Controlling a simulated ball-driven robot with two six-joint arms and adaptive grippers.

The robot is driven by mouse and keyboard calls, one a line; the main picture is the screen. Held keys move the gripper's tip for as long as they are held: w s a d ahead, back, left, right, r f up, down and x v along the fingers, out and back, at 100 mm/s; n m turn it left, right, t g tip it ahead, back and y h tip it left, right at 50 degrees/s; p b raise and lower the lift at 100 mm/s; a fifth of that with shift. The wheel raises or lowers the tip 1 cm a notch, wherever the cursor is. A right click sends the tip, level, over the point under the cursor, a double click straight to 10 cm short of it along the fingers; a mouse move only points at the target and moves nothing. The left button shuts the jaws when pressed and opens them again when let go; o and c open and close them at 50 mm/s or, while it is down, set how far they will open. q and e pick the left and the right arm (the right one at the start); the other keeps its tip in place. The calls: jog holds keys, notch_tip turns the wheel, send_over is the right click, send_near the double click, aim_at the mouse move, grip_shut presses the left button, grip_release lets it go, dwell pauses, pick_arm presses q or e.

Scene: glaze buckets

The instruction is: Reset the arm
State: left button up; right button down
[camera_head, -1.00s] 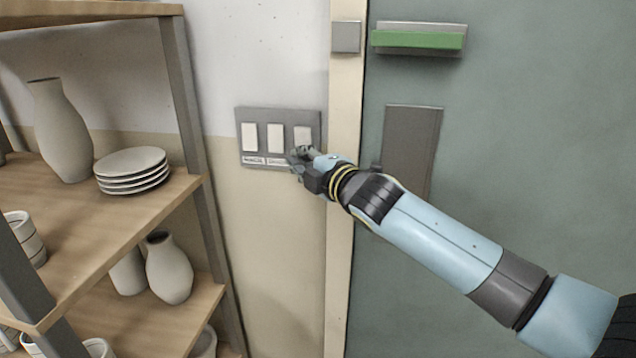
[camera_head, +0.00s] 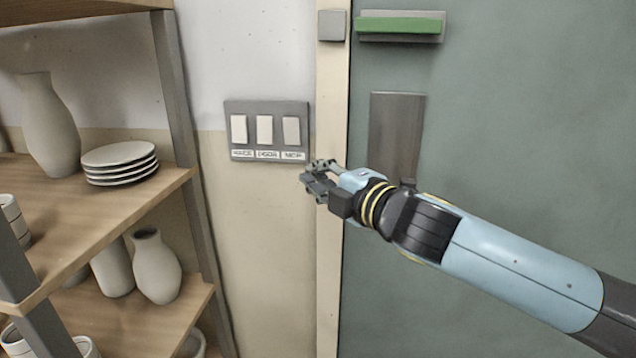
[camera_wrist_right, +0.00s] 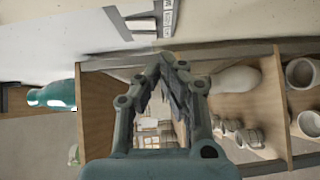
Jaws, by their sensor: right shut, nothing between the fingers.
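My right arm comes in from the lower right in the head view. Its gripper (camera_head: 318,182) is shut and empty, in front of the pale door frame, below and right of a grey switch panel (camera_head: 266,107). It is apart from the panel. The panel has three white rocker switches above small labels; the right label seems to read "MOP", the others are hard to read. In the right wrist view the gripper's fingers (camera_wrist_right: 165,75) are closed together at the tips, and part of the panel shows at the top. My left gripper is not in view.
A wooden shelf unit (camera_head: 90,215) on the left holds vases, stacked plates (camera_head: 120,162) and cups. A green door (camera_head: 500,110) with a green bar (camera_head: 400,25) and a grey plate (camera_head: 396,135) stands behind my right arm. The wall below the panel is clear.

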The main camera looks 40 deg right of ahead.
jog(key=shift+s+a, duration=0.1)
dwell(0.5)
jog(key=s+d+f+m+g+b, duration=0.1)
jog(key=s+f+m+g+b, duration=0.2)
jog(key=f, duration=1.1)
jog(key=s+d+f+m+g+h+b, duration=0.1)
jog(key=s+f+m+g+b, duration=0.2)
jog(key=f, duration=1.2)
jog(key=s+f+m+g+b, duration=0.1)
jog(key=s+f+g+b, duration=0.3)
jog(key=f, duration=1)
jog(key=s+a+f+m+g+b, duration=0.1)
jog(key=s+a+f+m+g, duration=0.15)
jog(key=s+f, duration=1.3)
jog(key=s+a+f+m+g, duration=0.2)
jog(key=s+f+m, duration=0.1)
jog(key=s, duration=0.7)
jog(key=s+a+f+m+g+y+b, duration=0.1)
jog(key=s+f+m, duration=0.3)
jog(key=s, duration=0.6)
notch_tip(320, 180, down, 3)
jog(key=shift+a+r+g, duration=0.2)
jog(key=shift+a+g, duration=0.45)
jog(key=shift+a, duration=0.2)
